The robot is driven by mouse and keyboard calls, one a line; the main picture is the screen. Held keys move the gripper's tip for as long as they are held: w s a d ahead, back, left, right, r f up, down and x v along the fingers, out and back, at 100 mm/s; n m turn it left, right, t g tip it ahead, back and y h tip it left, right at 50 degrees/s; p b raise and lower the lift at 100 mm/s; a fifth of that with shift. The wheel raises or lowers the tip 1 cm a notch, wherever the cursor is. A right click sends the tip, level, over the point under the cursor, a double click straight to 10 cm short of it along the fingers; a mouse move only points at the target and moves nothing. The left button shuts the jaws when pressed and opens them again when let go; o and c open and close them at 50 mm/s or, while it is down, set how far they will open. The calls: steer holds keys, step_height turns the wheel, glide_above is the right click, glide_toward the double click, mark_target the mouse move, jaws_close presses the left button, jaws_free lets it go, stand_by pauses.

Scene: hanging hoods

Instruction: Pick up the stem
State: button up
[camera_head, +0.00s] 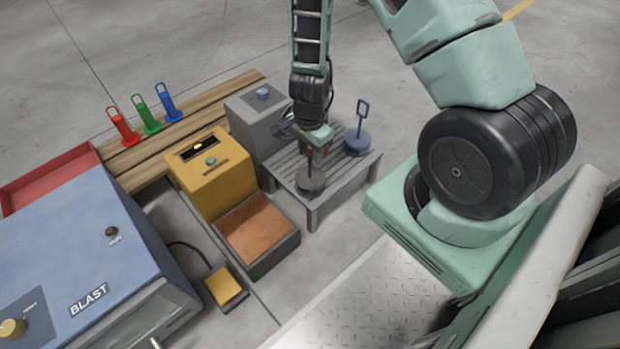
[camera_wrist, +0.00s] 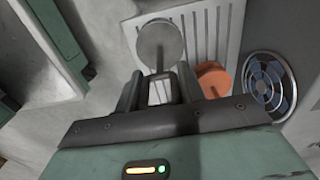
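A dark grey disc (camera_head: 311,181) stands on the slatted grey table (camera_head: 345,180), with a thin stem (camera_head: 309,160) rising from it. In the wrist view the grey disc (camera_wrist: 160,44) lies beyond my fingers, and its stem (camera_wrist: 159,68) runs back between them. My gripper (camera_head: 312,148) points down above the disc. In the wrist view its two dark fingers (camera_wrist: 159,90) stand apart on either side of the stem, with a gap showing. The stem's upper end is hidden by the gripper.
A blue piece with a loop handle (camera_head: 357,140) stands behind on the same table. A grey box (camera_head: 258,120) and yellow box (camera_head: 211,175) are left of the table.

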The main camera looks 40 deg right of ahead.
jaws_close()
steer(key=shift+r, duration=0.1)
